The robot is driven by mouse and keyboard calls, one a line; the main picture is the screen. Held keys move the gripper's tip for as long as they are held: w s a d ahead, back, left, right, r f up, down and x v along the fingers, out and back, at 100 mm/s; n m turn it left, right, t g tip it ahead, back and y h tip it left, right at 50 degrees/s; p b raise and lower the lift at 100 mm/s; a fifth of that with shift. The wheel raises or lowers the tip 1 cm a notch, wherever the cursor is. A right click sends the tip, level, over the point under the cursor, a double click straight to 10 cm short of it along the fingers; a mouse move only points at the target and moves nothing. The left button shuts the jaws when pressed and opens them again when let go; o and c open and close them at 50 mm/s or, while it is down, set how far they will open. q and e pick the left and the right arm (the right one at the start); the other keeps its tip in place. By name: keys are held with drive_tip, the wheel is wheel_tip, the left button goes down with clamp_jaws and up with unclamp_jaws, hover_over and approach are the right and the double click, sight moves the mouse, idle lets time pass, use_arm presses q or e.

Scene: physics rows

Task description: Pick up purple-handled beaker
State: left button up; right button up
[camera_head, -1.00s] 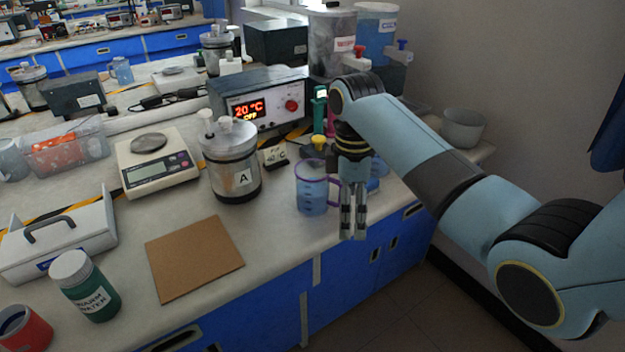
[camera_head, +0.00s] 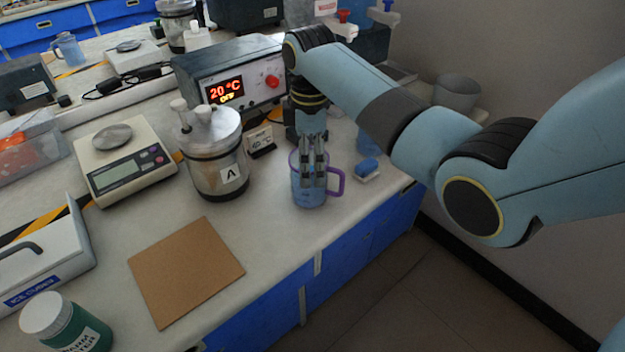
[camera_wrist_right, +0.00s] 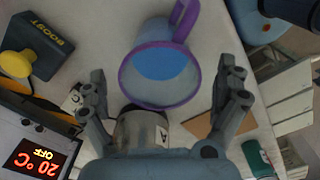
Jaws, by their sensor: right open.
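The purple-handled beaker (camera_head: 308,190) stands upright on the bench near its front edge. It is bluish and see-through, with a purple rim and its handle on the right side in the head view. In the right wrist view, the beaker (camera_wrist_right: 158,75) shows its open mouth between the spread fingers, with blue inside. My right gripper (camera_head: 314,183) is open, pointing down, and overlaps the beaker in the head view. The right wrist view shows its fingers (camera_wrist_right: 166,85) apart, one either side of the rim, touching nothing that I can make out. My left gripper is not in view.
A steel-lidded vessel marked A (camera_head: 218,165) stands left of the beaker. A 20 °C heater box (camera_head: 215,68) is behind. A brown board (camera_head: 185,270) lies front left; the bench between board and beaker is clear.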

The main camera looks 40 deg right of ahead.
wheel_tip(320, 180, down, 5)
drive_tip(key=shift+d, duration=0.1)
drive_tip(key=c, duration=1.1)
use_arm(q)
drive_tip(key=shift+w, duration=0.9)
use_arm(e)
drive_tip(key=shift+c, duration=1.3)
